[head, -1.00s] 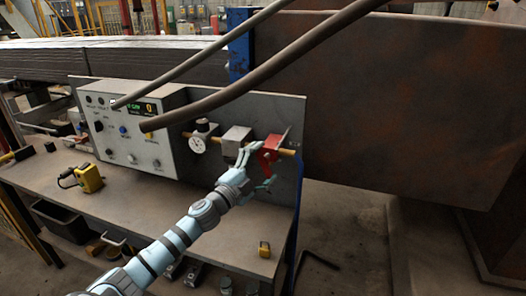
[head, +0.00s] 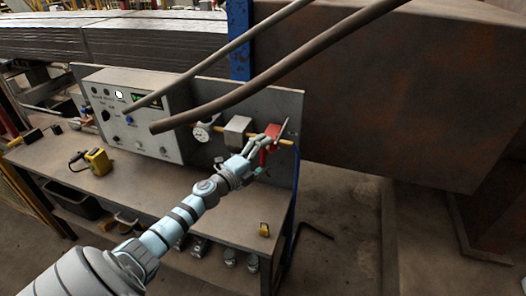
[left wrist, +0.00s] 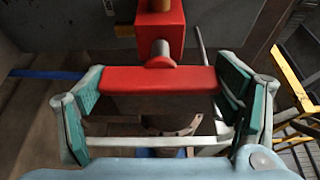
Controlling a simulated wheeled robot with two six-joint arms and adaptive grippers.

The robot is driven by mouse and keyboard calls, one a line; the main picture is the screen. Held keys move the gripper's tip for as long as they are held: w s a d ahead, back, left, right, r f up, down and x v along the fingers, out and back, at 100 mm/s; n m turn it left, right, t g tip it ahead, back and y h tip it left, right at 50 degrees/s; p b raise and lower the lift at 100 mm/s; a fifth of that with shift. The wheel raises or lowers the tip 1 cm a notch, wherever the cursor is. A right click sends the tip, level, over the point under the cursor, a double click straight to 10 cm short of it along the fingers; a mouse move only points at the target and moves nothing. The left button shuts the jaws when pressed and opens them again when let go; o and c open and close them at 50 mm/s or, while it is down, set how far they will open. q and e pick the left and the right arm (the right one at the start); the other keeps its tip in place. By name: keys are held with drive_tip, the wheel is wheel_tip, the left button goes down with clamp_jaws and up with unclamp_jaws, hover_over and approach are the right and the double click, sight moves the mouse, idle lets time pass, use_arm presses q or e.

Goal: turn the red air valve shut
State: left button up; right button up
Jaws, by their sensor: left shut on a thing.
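The red air valve (head: 272,130) sits on a yellow pipe (head: 287,142) in front of the upright grey panel at the bench's back. Its red handle (left wrist: 160,80) spans between my finger pads in the left wrist view, with the red valve body (left wrist: 160,30) above it. My left gripper (head: 262,151) is shut on this handle, one pad at each end. In the head view the fingers partly hide the handle. My right gripper is not in view.
A pressure gauge (head: 200,134) and a grey box (head: 237,131) stand left of the valve. A control box (head: 130,115) is farther left. Two long dark bars (head: 270,85) cross above. A yellow device (head: 98,161) and a small yellow block (head: 264,229) lie on the bench.

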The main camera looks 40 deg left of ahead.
use_arm(q)
drive_tip(key=shift+f, duration=0.1)
drive_tip(key=o, duration=1.1)
